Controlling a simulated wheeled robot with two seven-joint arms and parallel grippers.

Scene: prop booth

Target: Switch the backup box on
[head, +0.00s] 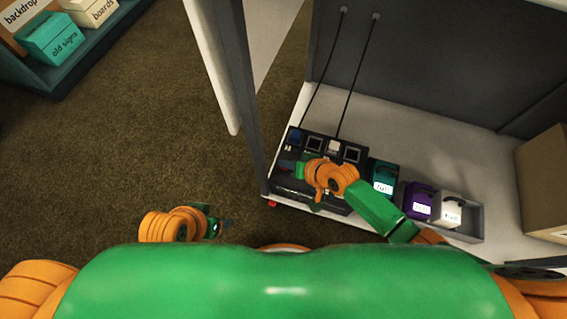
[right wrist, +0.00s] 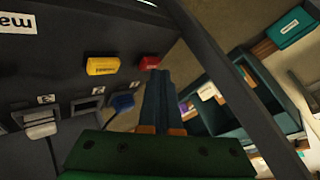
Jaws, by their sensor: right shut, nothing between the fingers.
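A black box (head: 345,181) sits on the white shelf, with a row of square sockets along its far side. In the right wrist view its dark panel (right wrist: 60,70) carries a yellow switch (right wrist: 102,66) and a red switch (right wrist: 149,62); their small lettering is unreadable. My right gripper (head: 286,167) is over the box's left part, shut and empty. In the right wrist view its fingertips (right wrist: 157,74) are just beside the red switch; I cannot tell whether they touch. My left gripper (head: 222,224) hangs over the floor at left; its jaws are unclear.
A grey tray (head: 474,224) right of the box holds teal (head: 383,177), purple (head: 419,202) and white (head: 450,209) packs. Two black cables (head: 357,80) rise from the box. A dark post (head: 249,110) stands at its left. Carpet (head: 110,150) is clear.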

